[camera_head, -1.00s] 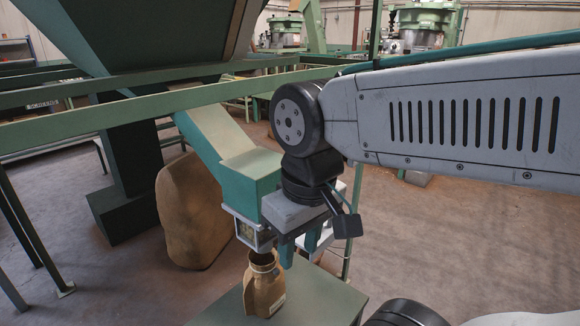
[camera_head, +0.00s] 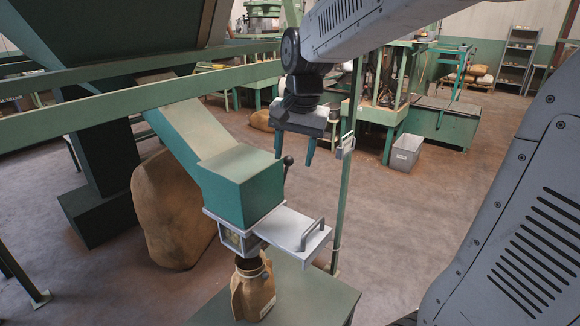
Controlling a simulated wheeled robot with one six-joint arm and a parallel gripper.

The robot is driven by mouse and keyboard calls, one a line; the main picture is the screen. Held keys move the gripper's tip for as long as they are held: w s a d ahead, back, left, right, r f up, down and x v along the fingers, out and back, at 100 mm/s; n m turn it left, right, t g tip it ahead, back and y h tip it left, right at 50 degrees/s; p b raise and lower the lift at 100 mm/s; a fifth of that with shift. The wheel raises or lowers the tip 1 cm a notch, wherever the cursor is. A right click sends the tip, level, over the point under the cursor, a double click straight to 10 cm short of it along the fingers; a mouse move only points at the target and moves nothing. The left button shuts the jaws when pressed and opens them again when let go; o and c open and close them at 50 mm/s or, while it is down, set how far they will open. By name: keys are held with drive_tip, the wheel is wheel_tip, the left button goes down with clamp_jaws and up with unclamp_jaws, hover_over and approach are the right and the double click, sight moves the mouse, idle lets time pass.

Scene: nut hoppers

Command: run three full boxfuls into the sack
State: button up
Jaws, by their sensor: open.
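A small brown sack (camera_head: 253,292) stands upright on a green table (camera_head: 318,290), its mouth under a dark spout (camera_head: 248,262). Above the spout is a metal box with a small window (camera_head: 232,238), at the foot of the green chute (camera_head: 240,187). The window shows something pale, too small to tell how full the box is. A light grey slide plate (camera_head: 290,228) with a bar handle (camera_head: 312,234) sticks out to the right of the box. My gripper (camera_head: 295,157) is open and empty, above and apart from the slide plate.
A large full sack (camera_head: 172,210) stands on the floor behind the chute. A thin green post (camera_head: 347,190) with a small grey box (camera_head: 345,146) rises right of the slide. Green rails (camera_head: 130,105) cross at left. The floor right of the table is clear.

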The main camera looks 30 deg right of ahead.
sight(289, 159)
drive_tip(key=w+d+f+m, duration=0.2)
drive_tip(key=w, duration=0.3)
drive_tip(key=w+d+f+m, duration=0.2)
drive_tip(key=w+d, duration=0.1)
drive_tip(key=w, duration=0.2)
drive_tip(key=w+d+f+m, duration=0.2)
drive_tip(key=w+d, duration=0.1)
drive_tip(key=w, duration=0.2)
drive_tip(key=shift+d+f+m, duration=0.2)
drive_tip(key=shift+f+m, duration=0.05)
drive_tip(key=shift+m, duration=0.05)
drive_tip(key=shift+w+d+f, duration=0.1)
drive_tip(key=shift+w+f, duration=0.1)
drive_tip(key=shift+f, duration=0.1)
drive_tip(key=f, duration=0.2)
drive_tip(key=w+f, duration=0.1)
drive_tip(key=f, duration=0.4)
drive_tip(key=shift+w+a, duration=0.15)
drive_tip(key=shift+a, duration=0.05)
